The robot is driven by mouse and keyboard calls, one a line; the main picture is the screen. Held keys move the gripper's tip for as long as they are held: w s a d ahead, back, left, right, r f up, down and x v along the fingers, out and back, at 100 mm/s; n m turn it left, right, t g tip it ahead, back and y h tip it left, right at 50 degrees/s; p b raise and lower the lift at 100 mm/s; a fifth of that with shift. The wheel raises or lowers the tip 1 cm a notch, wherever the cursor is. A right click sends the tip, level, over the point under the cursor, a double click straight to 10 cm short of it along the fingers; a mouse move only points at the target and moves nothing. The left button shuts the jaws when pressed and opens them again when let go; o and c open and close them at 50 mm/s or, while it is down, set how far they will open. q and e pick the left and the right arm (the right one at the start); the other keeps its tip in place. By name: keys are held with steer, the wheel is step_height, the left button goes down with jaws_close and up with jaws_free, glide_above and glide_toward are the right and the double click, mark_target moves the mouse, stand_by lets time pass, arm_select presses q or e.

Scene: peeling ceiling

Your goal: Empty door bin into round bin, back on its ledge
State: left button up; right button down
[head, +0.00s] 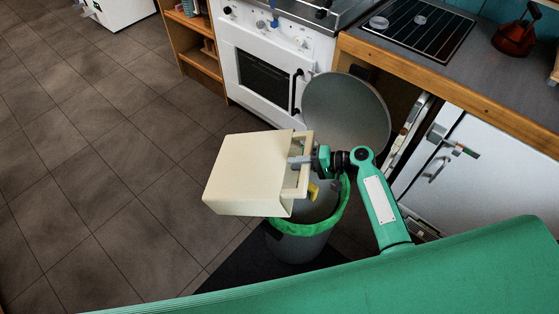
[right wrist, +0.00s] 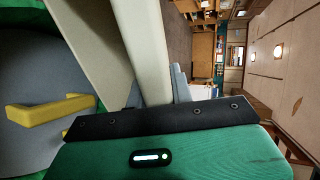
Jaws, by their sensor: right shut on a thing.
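The cream door bin (head: 247,174) is held tipped above the round bin, its opening facing right. My right gripper (head: 301,161) is shut on its rim. In the right wrist view its cream wall (right wrist: 146,50) runs up from between the fingers. The grey round bin (head: 300,246) with a green liner stands on the floor below, its mouth partly hidden by the door bin. A yellow piece (head: 313,190) shows at that mouth, and in the right wrist view (right wrist: 50,112); I cannot tell whether it lies inside. My left gripper is out of view.
A grey round lid (head: 346,112) stands up behind the round bin. A white oven (head: 264,70) and a wooden-edged counter (head: 440,85) are behind. White cabinet doors (head: 460,165) are at the right.

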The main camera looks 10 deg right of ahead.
step_height(320, 180, up, 7)
steer(key=w+a+g+h+p, duration=0.1)
steer(key=a+h+p, duration=0.1)
steer(key=p, duration=0.8)
steer(key=shift+w+a+h, duration=0.15)
steer(key=shift+a+h, duration=0.15)
steer(key=shift+a, duration=0.15)
